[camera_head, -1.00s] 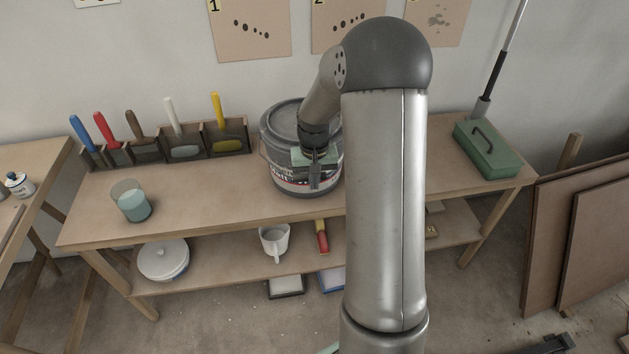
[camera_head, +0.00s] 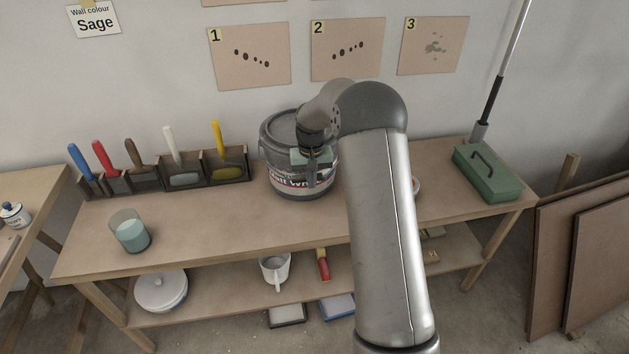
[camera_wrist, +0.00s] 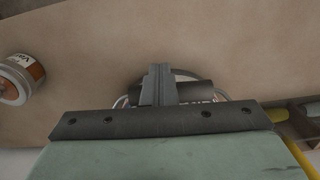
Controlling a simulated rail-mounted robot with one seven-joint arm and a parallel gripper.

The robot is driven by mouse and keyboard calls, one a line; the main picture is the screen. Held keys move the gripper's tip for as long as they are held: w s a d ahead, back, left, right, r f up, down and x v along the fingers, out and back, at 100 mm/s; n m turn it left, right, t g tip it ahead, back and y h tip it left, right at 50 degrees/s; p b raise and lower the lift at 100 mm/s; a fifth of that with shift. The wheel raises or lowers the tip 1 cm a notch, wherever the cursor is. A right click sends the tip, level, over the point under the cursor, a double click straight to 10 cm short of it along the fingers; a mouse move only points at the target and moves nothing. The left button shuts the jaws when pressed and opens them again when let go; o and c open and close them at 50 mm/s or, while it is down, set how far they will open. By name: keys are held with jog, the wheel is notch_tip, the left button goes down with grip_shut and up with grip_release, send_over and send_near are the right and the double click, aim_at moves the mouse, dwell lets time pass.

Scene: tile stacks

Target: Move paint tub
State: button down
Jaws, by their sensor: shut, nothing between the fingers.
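The paint tub (camera_head: 277,168) is a large grey lidded bucket with a wire handle and a label reading partly "Matt Wh". It stands upright on the workbench top, right of the brush rack. My gripper (camera_head: 312,182) is in front of the tub's right part in the head view and hides some of its label. In the wrist view the fingers of my gripper (camera_wrist: 158,84) are together with nothing between them. Part of the tub and its handle shows behind them. I cannot tell whether the fingers touch the tub.
The workbench (camera_head: 220,215) has free room in front. A rack (camera_head: 146,178) of coloured-handled tools stands left, with a glass of bluish liquid (camera_head: 130,232) before it. A green toolbox (camera_head: 487,172) is right. A small labelled tin (camera_wrist: 18,78) shows in the wrist view.

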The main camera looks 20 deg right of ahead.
jog(key=s+r+b, duration=0.2)
jog(key=s+r, duration=0.2)
jog(key=r, duration=0.6)
jog(key=s+a+r+n, duration=0.1)
jog(key=s+a+r, duration=0.15)
jog(key=s, duration=0.45)
jog(key=s+a+r, duration=0.1)
jog(key=s+a, duration=0.3)
jog(key=s, duration=0.2)
jog(key=s+a+f, duration=0.1)
jog(key=s, duration=0.9)
jog(key=s+a+f+n, duration=0.1)
jog(key=s+a+f, duration=0.1)
jog(key=s, duration=0.8)
jog(key=shift+s+f+n, duration=0.15)
jog(key=shift+s+n, duration=0.1)
jog(key=shift+n, duration=0.05)
